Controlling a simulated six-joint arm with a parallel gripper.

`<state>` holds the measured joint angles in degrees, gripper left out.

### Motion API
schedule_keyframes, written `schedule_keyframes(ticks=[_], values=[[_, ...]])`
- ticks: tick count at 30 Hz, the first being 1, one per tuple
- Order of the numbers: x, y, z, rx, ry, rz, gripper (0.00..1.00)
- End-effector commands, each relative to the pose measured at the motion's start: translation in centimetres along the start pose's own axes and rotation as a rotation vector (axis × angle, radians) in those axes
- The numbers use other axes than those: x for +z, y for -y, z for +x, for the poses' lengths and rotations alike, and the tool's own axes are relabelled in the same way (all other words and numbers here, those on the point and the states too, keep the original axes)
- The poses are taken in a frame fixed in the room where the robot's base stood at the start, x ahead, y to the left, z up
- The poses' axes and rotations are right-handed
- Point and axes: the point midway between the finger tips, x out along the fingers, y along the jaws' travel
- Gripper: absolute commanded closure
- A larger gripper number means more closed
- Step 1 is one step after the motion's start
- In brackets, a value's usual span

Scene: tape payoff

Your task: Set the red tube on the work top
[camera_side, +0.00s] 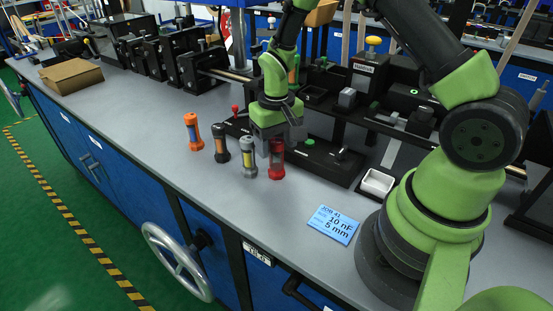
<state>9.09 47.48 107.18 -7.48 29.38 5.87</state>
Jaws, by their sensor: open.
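The red tube (277,158) stands upright on the grey work top (205,193), at the right end of a short row of tubes. It has a clear middle between red ends. My gripper (277,145) is open, pointing down at the top of the red tube. One finger shows in front of or beside the tube's upper end; I cannot tell whether the fingers touch it.
A grey tube (249,158), a black tube (220,144) and an orange tube (193,132) stand close to the left. A blue job card (334,224) and a white tray (377,183) lie to the right. The front of the work top is clear.

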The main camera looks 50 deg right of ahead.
Motion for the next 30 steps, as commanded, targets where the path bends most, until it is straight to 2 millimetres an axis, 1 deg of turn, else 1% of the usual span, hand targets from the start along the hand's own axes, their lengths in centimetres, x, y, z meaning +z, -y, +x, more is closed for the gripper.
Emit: schedule_keyframes(ticks=[1, 4, 11, 12, 13, 19, 20, 21, 27, 30], values=[[0.1, 0.0, 0.8, 0.001, 0.004, -0.001, 0.37], [0.1, 0.0, 1.7, -0.001, 0.002, -0.001, 0.37], [0.0, 0.0, 1.9, -0.002, -0.001, 0.0, 0.37], [0.0, 0.0, 1.9, -0.002, -0.001, 0.0, 0.4], [0.0, 0.0, 1.9, -0.002, -0.001, 0.0, 0.46], [0.0, 0.0, 1.9, -0.002, -0.001, 0.0, 0.92], [0.0, 0.0, 1.9, -0.002, -0.001, 0.0, 0.93], [0.0, 0.0, 1.9, -0.002, -0.001, 0.0, 0.97], [0.0, 0.0, 1.8, -0.002, -0.002, 0.0, 0.97], [-0.1, 0.0, 0.9, -0.002, -0.005, -0.001, 0.97]])
